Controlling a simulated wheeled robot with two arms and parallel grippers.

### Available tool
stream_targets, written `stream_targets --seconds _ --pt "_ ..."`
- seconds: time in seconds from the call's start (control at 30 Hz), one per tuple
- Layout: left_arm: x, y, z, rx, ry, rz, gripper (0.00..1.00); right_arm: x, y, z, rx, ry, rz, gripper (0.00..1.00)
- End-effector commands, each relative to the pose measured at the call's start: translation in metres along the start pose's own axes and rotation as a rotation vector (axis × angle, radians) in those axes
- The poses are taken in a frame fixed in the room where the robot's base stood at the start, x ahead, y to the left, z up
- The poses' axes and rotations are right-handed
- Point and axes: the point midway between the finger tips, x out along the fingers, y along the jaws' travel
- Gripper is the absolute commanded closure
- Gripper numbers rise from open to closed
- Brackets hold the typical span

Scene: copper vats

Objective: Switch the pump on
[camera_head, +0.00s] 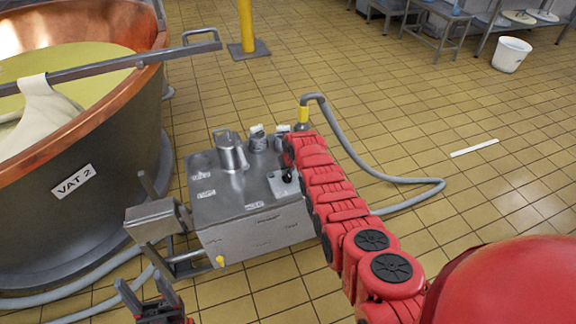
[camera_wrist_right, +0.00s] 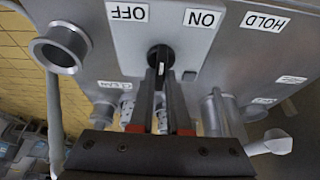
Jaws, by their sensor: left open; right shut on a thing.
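The pump unit is a grey metal box (camera_head: 255,222) on the floor beside the vat, with pipe stubs and labels on top. Its control plate (camera_wrist_right: 120,45) carries an OFF label (camera_wrist_right: 127,12) and an ON label (camera_wrist_right: 202,18), upside down in the right wrist view. A black knob (camera_wrist_right: 160,56) with a white mark sits between them, pointing at neither squarely. My right gripper (camera_wrist_right: 162,76) is shut on the knob. In the head view my red right forearm hides most of this gripper. My left gripper (camera_head: 150,292) is open and empty at the bottom, in front of the box.
The copper vat (camera_head: 108,105), labelled VAT 2, stands close on the left. A grey hose (camera_head: 352,150) loops across the floor behind my right arm. A yellow post (camera_head: 247,28), a white bucket (camera_head: 511,56) and steel tables (camera_head: 440,30) stand farther back. The tiled floor at right is mostly clear.

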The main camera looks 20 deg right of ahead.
Motion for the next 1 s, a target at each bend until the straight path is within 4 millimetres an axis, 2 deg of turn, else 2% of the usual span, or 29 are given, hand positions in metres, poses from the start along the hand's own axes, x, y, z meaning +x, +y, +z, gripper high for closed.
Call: stream_targets --seconds 0.17,0.5,1.0 --pt "-0.001 0.0 0.0 0.0 0.0 0.0 0.38 0.001 -0.003 -0.001 0.145 0.003 0.062 1.0" --pt "-0.022 0.001 0.004 0.0 0.0 0.0 0.38 0.004 -0.003 0.001 0.371 0.001 0.155 1.0" --pt "-0.033 0.002 0.006 0.0 0.0 0.0 0.38 0.001 -0.003 -0.001 0.485 0.001 0.199 1.0"
